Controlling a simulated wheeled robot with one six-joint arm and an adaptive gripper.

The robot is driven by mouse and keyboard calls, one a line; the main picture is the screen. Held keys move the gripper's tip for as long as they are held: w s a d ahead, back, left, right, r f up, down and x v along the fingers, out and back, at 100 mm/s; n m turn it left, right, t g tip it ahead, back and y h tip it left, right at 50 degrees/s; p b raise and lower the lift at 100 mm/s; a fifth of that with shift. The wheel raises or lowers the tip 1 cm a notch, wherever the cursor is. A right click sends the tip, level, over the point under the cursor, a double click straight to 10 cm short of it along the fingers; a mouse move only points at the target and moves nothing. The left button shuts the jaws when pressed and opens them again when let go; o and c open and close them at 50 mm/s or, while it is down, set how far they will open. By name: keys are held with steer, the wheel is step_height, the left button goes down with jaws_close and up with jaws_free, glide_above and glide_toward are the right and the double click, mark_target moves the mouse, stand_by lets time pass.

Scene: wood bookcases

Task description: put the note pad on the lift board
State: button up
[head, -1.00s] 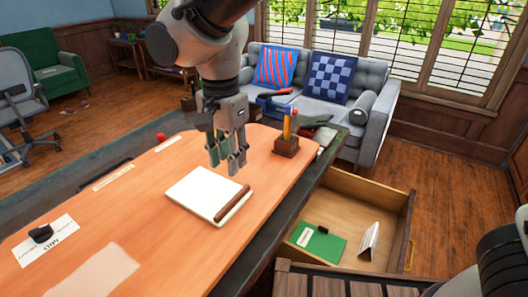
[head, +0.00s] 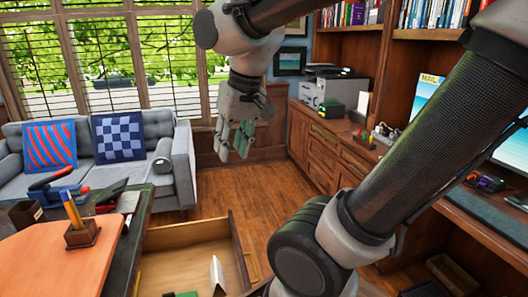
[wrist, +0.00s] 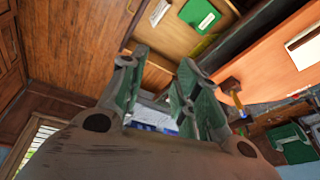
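My gripper (head: 237,138) hangs in the air beyond the open drawer, above the wood floor. Its green-padded fingers are apart in the wrist view (wrist: 158,85), with nothing between them. A green pad with a white label (wrist: 199,14) lies in the drawer; only its edge shows in the head view (head: 182,294). A flat white pad or board (wrist: 306,46) lies on the orange desk top, cut off by the wrist view's right edge. I cannot tell for certain which of these is the note pad, or identify the lift board.
The drawer (head: 185,235) sticks out from the desk and holds a folded white card (head: 217,275). A wooden pen holder (head: 82,233) stands on the desk corner. A sofa (head: 172,190) is at the left, bookcases and cabinets (head: 318,150) at the right. Floor between is clear.

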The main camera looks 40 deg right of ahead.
steer(key=s+d+f+n+t, duration=0.1)
steer(key=s+d, duration=0.5)
steer(key=shift+s+d+f+h, duration=0.15)
steer(key=shift+f+h, duration=0.1)
steer(key=shift+h, duration=0.15)
steer(key=shift+s, duration=0.1)
